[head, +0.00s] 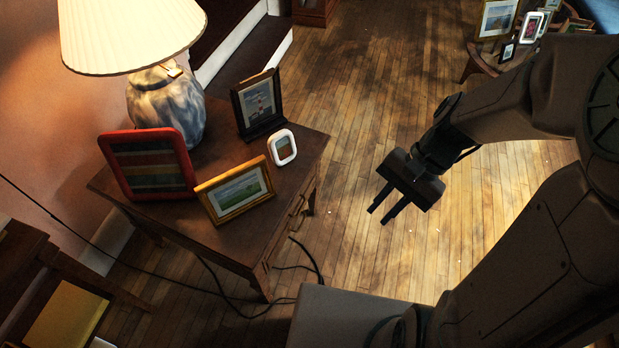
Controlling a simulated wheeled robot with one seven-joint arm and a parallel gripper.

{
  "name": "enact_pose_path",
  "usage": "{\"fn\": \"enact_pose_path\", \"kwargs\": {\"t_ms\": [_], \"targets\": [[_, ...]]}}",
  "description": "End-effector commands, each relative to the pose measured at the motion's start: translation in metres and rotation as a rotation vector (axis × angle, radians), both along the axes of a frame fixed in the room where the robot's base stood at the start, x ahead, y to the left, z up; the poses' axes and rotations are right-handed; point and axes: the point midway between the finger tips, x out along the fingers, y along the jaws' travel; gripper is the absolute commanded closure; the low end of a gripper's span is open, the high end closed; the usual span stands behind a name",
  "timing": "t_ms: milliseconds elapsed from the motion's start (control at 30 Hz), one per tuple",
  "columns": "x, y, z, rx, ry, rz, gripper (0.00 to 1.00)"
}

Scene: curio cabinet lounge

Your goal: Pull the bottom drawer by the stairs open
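A dark wooden side table (225,235) stands beside the stairs (258,48). Its right side, which seems to carry the drawer front (291,219), shows at a steep slant, with small light metal-looking parts on it. I cannot make out a separate bottom drawer or tell whether any drawer is open. My gripper (377,217) is to the right of the table, over the floor and apart from the table. Its two dark fingers point down and left, with a gap between them and nothing in it.
A lamp (168,105) and several picture frames, including a red one (148,165) and a gold one (235,190), stand on the table. A black cable (225,300) lies on the floor at its foot. Wooden floor (350,130) is clear between table and gripper.

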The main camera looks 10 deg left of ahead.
Motion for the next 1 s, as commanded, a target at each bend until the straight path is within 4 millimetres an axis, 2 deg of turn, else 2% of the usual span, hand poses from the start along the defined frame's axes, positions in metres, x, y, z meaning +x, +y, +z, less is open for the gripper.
{"fn": "enact_pose_path", "kwargs": {"t_ms": [33,267,500,767,1000], "targets": [[0.001,0.009,-0.023,0.034,0.078,-0.043,0.81],[0.008,0.051,-0.080,0.188,0.422,-0.254,0.81],[0.025,0.089,-0.138,0.338,0.786,-0.481,0.81],[0.052,0.119,-0.208,0.497,1.179,-0.738,0.81],[0.078,0.135,-0.285,0.645,1.535,-0.983,0.81]]}}
